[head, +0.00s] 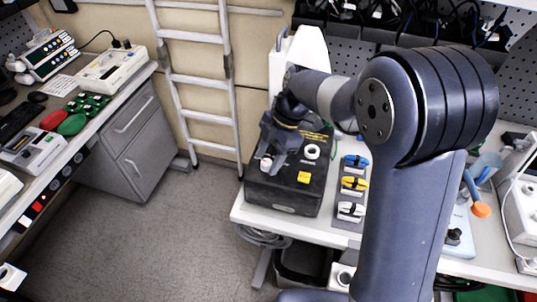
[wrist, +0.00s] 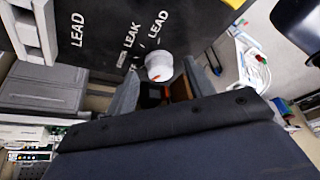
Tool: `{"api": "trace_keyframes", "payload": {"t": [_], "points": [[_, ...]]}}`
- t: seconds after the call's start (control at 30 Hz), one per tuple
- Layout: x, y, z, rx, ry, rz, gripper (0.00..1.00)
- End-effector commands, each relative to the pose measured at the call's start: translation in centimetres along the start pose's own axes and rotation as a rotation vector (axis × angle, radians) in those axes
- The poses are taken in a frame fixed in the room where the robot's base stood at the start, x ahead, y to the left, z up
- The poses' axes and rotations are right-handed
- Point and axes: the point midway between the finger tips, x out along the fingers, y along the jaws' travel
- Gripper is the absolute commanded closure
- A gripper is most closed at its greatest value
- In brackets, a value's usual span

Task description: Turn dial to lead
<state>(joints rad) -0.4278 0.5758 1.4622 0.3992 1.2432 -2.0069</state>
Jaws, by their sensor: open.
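The black tester box (head: 283,200) stands on the white bench in the head view. Its dark panel fills the top of the wrist view, with the printed words LEAD, LEAK and LEAD (wrist: 130,33). The white dial (wrist: 160,67) sits beside these words and carries a small orange mark on its edge near my gripper. In the head view a small pale part of the dial (head: 266,163) shows by my fingers. My gripper (head: 274,158) is open, pointing down over the box's left side. Its two fingers lie either side of the dial; whether they touch it I cannot tell.
A white ring-shaped knob (head: 312,151) and a yellow button (head: 304,177) are on the box top, right of my gripper. Blue, yellow and white connectors (head: 354,184) lie right of the box. A ladder (head: 195,75) leans behind. Open floor lies left.

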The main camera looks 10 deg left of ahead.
Motion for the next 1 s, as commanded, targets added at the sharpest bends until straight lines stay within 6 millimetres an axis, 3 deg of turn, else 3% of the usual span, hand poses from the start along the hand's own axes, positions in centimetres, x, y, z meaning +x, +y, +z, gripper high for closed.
{"api": "trace_keyframes", "payload": {"t": [0.33,0.87,1.0], "points": [[0.41,-0.02,0.01,0.0,0.0,0.0,0.5],[0.37,-0.01,0.01,0.0,0.0,0.0,0.93],[0.4,-0.01,0.02,0.005,0.0,0.003,0.93]]}}
